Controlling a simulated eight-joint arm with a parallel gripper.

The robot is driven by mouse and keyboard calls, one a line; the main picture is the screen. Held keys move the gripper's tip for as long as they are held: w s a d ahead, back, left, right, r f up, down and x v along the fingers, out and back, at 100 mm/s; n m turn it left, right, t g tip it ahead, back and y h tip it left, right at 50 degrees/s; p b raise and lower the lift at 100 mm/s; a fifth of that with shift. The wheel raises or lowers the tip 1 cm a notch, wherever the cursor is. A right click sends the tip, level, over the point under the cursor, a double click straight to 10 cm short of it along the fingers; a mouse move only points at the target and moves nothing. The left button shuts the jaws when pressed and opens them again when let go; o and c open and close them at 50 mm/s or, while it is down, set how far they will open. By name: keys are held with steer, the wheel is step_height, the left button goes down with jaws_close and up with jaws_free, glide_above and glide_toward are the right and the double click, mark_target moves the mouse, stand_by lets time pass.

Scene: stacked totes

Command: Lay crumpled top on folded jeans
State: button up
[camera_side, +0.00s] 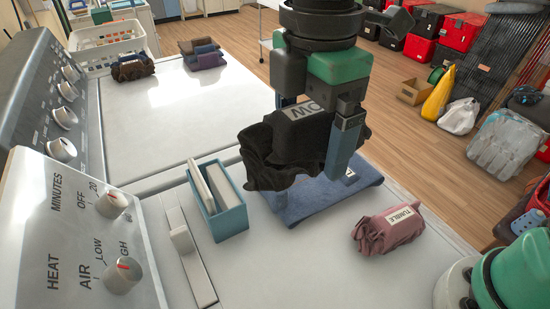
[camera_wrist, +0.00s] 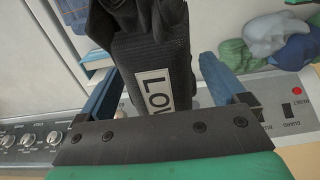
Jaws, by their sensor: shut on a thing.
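The crumpled top (camera_side: 275,150) is black, with a pale printed label. My gripper (camera_side: 325,165) is shut on it, and it hangs between the blue fingers. In the wrist view the top (camera_wrist: 150,50) fills the space between the fingers, with its label facing the camera. The folded jeans (camera_side: 310,205) lie flat and blue on the white machine top. The held top is over the back part of the jeans and hides some of them. It appears raised above them, but I cannot tell the exact gap.
A pink rolled garment (camera_side: 388,230) labelled TUMBLE lies right of the jeans. A blue box (camera_side: 222,217) with white packets stands close on their left. A control panel with knobs (camera_side: 113,204) rises at the left. A white basket (camera_side: 95,62) and other folded clothes (camera_side: 203,53) sit farther back.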

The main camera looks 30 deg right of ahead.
steer(key=w+d+r, duration=0.2)
steer(key=w+d, duration=1.3)
steer(key=w, duration=0.2)
step_height(320, 180, down, 20)
steer(key=shift+a+r, duration=0.1)
steer(key=shift+a, duration=0.05)
steer(key=shift+f, duration=0.2)
steer(key=o, duration=1.1)
steer(key=shift+r, duration=0.15)
